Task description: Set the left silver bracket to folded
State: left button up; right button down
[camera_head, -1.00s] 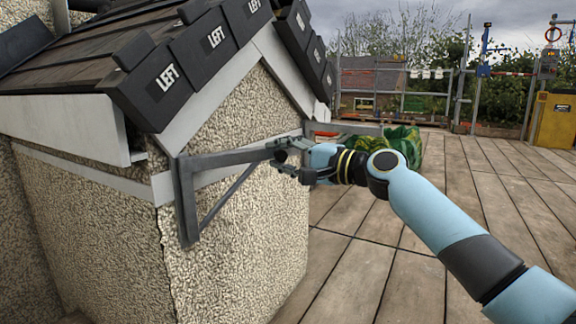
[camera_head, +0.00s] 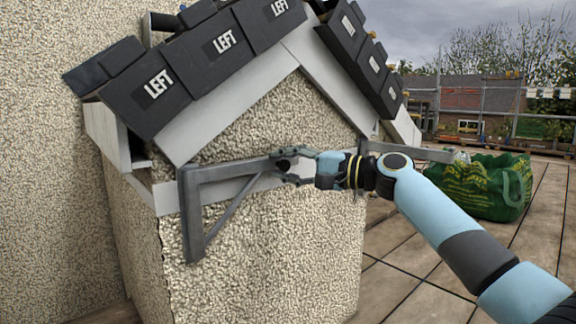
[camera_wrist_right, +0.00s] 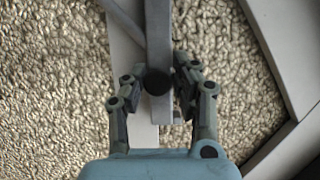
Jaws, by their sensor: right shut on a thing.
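The left silver bracket (camera_head: 190,213) is a grey triangular frame at the left corner of the small rendered house front. Its upright is at the corner, and its top arm runs right across the pale band, with a diagonal brace below. My right gripper (camera_head: 288,164) is shut on the free end of that arm. In the right wrist view, my right gripper (camera_wrist_right: 158,84) has its fingers on both sides of a dark round knob on the bracket arm (camera_wrist_right: 158,30). The exact angle between bracket and wall is hard to tell. My left gripper is out of view.
Dark roof tiles marked LEFT (camera_head: 225,42) overhang above the bracket. Another grey bar (camera_head: 415,152) sticks out at the house's right corner. A green bag (camera_head: 480,188) stands on the wooden deck (camera_head: 400,285) to the right, and the deck in front is clear.

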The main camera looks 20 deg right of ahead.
jog(key=shift+f, duration=0.45)
jog(key=c, duration=1.4)
grip_release()
jog(key=shift+c, duration=0.2)
jog(key=shift+o, duration=1.2)
jog(key=shift+w+f, duration=0.1)
jog(key=shift+o, duration=0.5)
jog(key=shift+a+r, duration=0.1)
jog(key=shift+r, duration=0.1)
jog(key=v, duration=1.2)
